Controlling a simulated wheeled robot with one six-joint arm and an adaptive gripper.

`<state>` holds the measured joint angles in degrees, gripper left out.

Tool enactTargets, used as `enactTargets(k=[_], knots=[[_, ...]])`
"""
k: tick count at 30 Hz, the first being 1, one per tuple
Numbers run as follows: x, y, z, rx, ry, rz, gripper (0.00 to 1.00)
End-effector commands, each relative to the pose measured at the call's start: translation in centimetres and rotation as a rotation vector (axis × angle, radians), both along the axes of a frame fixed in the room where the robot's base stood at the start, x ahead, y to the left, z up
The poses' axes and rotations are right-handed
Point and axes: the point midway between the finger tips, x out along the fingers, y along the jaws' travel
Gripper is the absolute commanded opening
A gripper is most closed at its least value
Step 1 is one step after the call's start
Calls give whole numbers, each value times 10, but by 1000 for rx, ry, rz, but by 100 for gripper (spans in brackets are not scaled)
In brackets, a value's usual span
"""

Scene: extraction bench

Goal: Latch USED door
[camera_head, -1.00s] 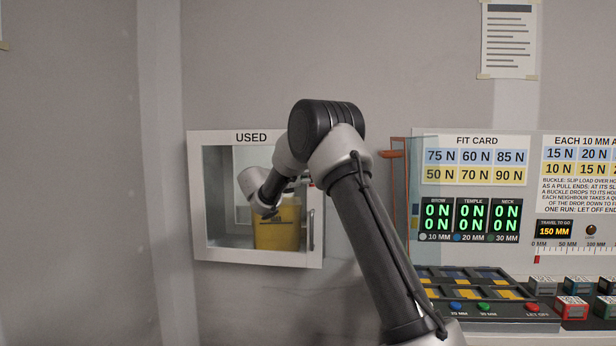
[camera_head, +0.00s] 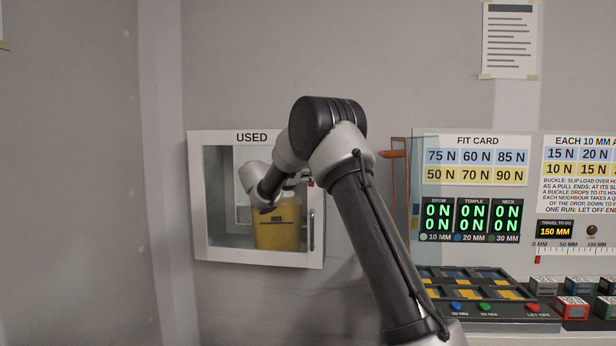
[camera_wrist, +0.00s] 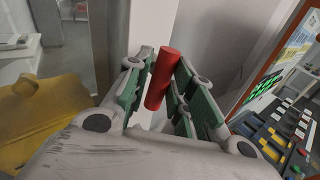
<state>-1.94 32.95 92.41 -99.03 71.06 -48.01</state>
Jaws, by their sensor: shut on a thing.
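The USED cabinet (camera_head: 223,138) hangs on the wall left of centre in the head view, with a white frame and a glazed front. Its front looks about flush, but I cannot tell if the door is fully closed. A grey upright handle (camera_head: 312,230) is on its right side. A red latch lever (camera_wrist: 163,78) stands between my fingers in the wrist view. My gripper (camera_wrist: 163,62) is shut on this red lever with its green pads either side. In the head view my wrist hides most of the gripper and lever.
A yellow bin (camera_head: 278,232) is seen at the cabinet, and also at left in the wrist view (camera_wrist: 45,112). A bench panel with a fit card (camera_head: 477,141) and trays (camera_head: 470,285) lies to the right. The wall left of the cabinet is clear.

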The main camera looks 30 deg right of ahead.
Motion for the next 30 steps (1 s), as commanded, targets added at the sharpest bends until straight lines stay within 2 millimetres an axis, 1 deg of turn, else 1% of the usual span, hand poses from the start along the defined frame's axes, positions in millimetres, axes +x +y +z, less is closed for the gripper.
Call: enactTargets(k=[30], knots=[[-5,-7,9,778,-524,-11,0]])
